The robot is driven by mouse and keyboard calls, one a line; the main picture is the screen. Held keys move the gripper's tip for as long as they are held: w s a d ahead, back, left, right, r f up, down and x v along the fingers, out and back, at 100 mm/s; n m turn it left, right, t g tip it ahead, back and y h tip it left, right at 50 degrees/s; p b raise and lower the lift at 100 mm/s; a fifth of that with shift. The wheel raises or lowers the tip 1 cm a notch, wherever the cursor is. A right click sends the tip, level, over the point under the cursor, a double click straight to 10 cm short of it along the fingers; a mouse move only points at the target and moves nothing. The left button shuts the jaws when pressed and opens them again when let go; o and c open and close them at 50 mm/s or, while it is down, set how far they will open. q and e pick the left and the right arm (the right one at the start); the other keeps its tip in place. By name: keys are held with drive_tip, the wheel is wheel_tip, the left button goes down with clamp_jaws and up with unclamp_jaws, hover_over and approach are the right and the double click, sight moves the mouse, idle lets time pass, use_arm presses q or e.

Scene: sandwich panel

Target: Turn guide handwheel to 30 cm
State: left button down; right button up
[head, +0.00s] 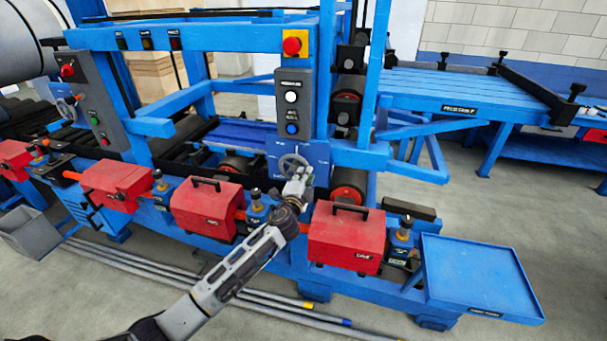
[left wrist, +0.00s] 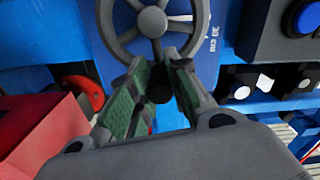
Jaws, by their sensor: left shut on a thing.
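The grey guide handwheel (head: 291,164) is on a blue panel in the middle of the machine. In the left wrist view the handwheel (left wrist: 153,20) shows its round hub and spokes, with its top cut off. My left gripper (head: 299,186) is at the lower rim of the wheel. Its green-padded fingers (left wrist: 161,72) stand on both sides of a dark grip at the wheel's bottom and are shut on it. A "30 cm" mark (left wrist: 212,40) is on the blue panel right of the wheel. My right gripper is not in view.
Red covered boxes (head: 346,238) flank my left arm along the machine's front. A blue tray (head: 478,274) stands at the right. Long pipes (head: 250,297) lie on the floor.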

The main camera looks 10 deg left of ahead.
use_arm(q)
drive_tip(key=shift+d+f+m, duration=0.1)
drive_tip(key=shift+f+m, duration=0.45)
drive_tip(key=shift+m, duration=0.4)
drive_tip(key=shift+f+m, duration=0.5)
drive_tip(key=shift+m, duration=0.45)
drive_tip(key=shift+s, duration=0.1)
drive_tip(key=c, duration=1.3)
unclamp_jaws()
drive_tip(key=shift+r, duration=0.1)
drive_tip(key=s, duration=1.1)
drive_tip(key=shift+s+a, duration=0.25)
drive_tip(key=shift+s, duration=0.15)
